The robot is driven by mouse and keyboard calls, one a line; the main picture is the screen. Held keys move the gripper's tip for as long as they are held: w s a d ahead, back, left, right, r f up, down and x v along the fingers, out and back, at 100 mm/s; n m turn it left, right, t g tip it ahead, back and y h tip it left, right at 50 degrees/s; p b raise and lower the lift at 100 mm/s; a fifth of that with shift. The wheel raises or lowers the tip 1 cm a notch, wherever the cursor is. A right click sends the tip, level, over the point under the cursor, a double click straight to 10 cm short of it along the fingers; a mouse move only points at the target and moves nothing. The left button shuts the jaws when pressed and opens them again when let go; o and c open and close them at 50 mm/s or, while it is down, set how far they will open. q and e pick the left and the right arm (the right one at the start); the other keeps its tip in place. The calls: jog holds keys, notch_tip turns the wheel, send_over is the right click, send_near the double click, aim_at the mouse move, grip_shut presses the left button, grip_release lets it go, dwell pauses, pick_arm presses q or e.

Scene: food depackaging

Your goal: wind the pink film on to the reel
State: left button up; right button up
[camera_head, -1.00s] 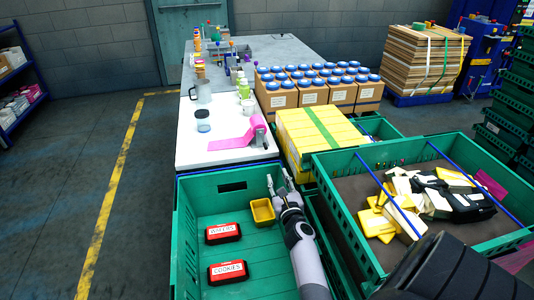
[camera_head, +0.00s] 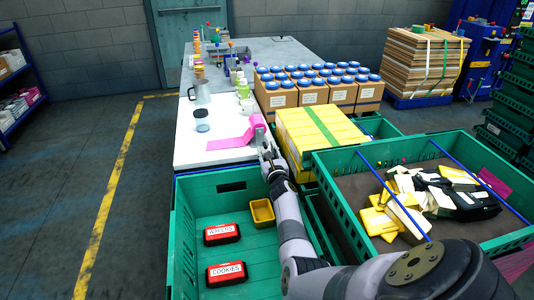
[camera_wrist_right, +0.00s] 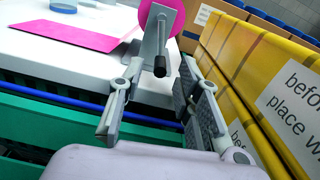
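The pink film (camera_head: 232,142) lies as a flat strip on the white table top and runs right to the reel (camera_head: 257,123). The reel is a pink roll on a grey metal stand near the table's front right corner; in the right wrist view the stand (camera_wrist_right: 150,50) shows with a dark crank handle (camera_wrist_right: 160,62). My right gripper (camera_head: 266,150) is just in front of the reel. In the right wrist view its fingers (camera_wrist_right: 157,92) are apart, with the handle ahead between them and nothing held. My left gripper is not in view.
A green crate (camera_head: 190,264) in front of the table holds red tins (camera_head: 222,234) and a small yellow tray (camera_head: 262,212). Yellow boxes (camera_head: 310,135) stand close on the reel's right. A clear jar (camera_head: 202,122) and a grey jug (camera_head: 199,94) stand behind the film.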

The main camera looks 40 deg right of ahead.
jog(key=shift+c, duration=0.2)
grip_shut()
dwell(0.4)
